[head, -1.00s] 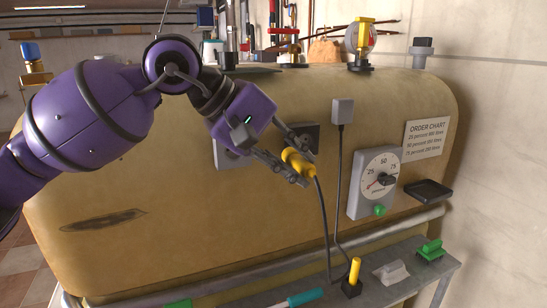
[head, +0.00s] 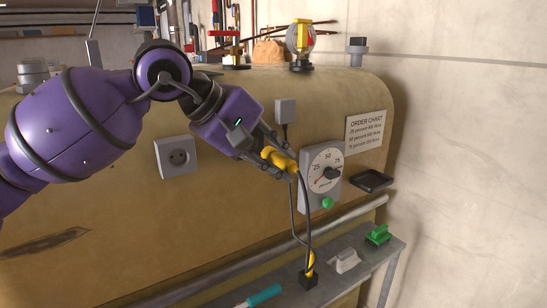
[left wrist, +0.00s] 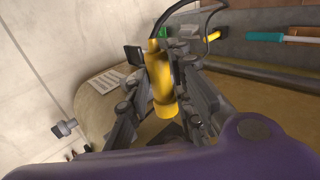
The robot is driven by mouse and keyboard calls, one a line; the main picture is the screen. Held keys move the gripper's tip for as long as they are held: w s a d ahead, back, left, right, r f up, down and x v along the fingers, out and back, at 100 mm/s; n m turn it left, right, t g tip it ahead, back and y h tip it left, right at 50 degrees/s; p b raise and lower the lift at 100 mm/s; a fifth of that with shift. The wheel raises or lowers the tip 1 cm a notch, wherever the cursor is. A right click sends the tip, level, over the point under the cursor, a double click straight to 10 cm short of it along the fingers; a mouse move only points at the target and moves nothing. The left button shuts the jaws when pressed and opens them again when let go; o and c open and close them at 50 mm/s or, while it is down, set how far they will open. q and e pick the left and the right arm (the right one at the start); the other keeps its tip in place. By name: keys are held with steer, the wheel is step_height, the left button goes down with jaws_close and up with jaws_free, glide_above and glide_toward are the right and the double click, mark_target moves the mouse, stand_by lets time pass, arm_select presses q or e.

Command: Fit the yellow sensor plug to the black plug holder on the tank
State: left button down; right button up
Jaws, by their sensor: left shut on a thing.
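My left gripper (head: 274,161) is shut on the yellow sensor plug (head: 279,159) in front of the tank (head: 110,235). In the head view the plug is tilted, just left of the dial, and its dark cable hangs down toward the shelf. The left wrist view shows the plug (left wrist: 160,85) between both fingers (left wrist: 158,95). A dark square shape (left wrist: 173,132) below the plug in the wrist view is unclear. My right gripper is not in view.
A shelf below holds a black block (head: 308,281) and green clamp (head: 378,236).

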mark_target(265, 151)
arm_select(q)
steer(key=shift+w, duration=0.1)
steer(key=shift+w+a, duration=0.6)
steer(key=shift+w, duration=0.25)
steer(key=shift+w+a, duration=0.6)
steer(key=shift+w, duration=0.2)
steer(key=shift+w+a, duration=0.15)
steer(key=shift+w, duration=0.1)
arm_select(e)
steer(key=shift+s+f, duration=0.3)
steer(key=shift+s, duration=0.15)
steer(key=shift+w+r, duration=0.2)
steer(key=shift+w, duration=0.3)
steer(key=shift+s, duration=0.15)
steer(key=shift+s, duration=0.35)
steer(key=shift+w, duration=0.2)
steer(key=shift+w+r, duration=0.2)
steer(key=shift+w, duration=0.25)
arm_select(q)
steer(key=shift+w+a, duration=0.15)
steer(key=shift+w, duration=0.05)
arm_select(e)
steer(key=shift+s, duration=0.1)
